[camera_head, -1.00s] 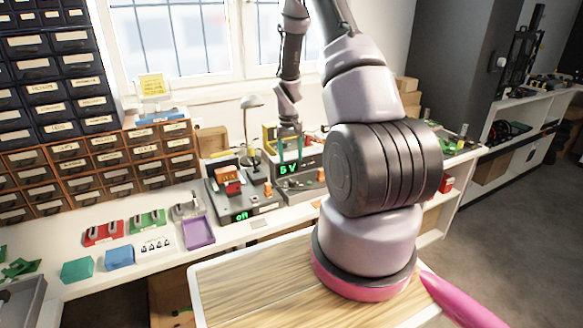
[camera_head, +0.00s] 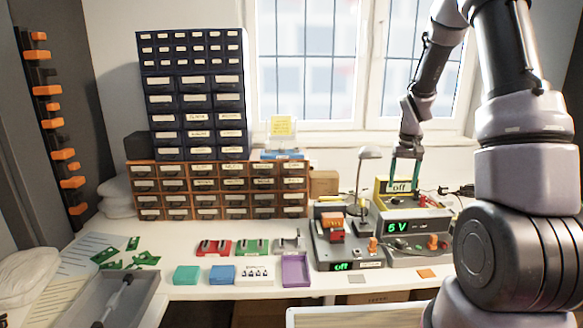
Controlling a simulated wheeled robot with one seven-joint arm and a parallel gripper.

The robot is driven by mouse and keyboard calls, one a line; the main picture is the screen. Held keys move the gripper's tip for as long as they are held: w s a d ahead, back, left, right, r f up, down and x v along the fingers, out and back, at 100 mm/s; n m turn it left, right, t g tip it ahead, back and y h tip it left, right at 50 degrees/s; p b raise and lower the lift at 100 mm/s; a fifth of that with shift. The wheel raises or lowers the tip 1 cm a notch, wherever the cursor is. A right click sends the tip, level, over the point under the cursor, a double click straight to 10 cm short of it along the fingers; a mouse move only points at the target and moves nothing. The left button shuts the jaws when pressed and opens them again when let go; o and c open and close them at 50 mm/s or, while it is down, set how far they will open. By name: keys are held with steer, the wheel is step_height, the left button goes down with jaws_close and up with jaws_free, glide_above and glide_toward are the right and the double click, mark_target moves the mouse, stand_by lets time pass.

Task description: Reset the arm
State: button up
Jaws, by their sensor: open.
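My gripper (camera_head: 404,172) hangs from my arm in front of the window, right of centre, pointing down. Its two dark green fingers are spread apart, with nothing seen held between them. It is above the electronic devices at the back of the bench. A yellow-faced box with an "off" display (camera_head: 398,187) shows behind or between the fingertips; I cannot tell whether they touch it. A grey device with a green "5 V" display (camera_head: 408,224) sits just below. My large arm links fill the right side of the view.
The white bench (camera_head: 205,292) carries a purple tray (camera_head: 295,270), teal box (camera_head: 186,275), blue box (camera_head: 222,274) and a second device (camera_head: 343,255) with an "off" display. A desk lamp (camera_head: 368,155) stands close left of the gripper. Drawer cabinets (camera_head: 215,192) stand at left.

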steer(key=s+a+r+t, duration=0.1)
steer(key=s+a+r, duration=0.15)
steer(key=r, duration=0.35)
steer(key=s+a+r+m+t, duration=0.1)
steer(key=s+a+r, duration=0.1)
steer(key=s+r, duration=0.3)
steer(key=s+a+r+t, duration=0.1)
steer(key=s+a+r, duration=0.15)
steer(key=r, duration=0.45)
steer(key=s+a+r+t+y, duration=0.1)
steer(key=s+r, duration=0.3)
steer(key=s, duration=0.4)
steer(key=s+a+r+t+y, duration=0.1)
steer(key=s+a+r, duration=0.3)
steer(key=s, duration=0.4)
steer(key=shift+s+r+m+t, duration=0.25)
steer(key=shift+m+t, duration=0.05)
steer(key=shift+t, duration=0.1)
steer(key=shift+d, duration=0.1)
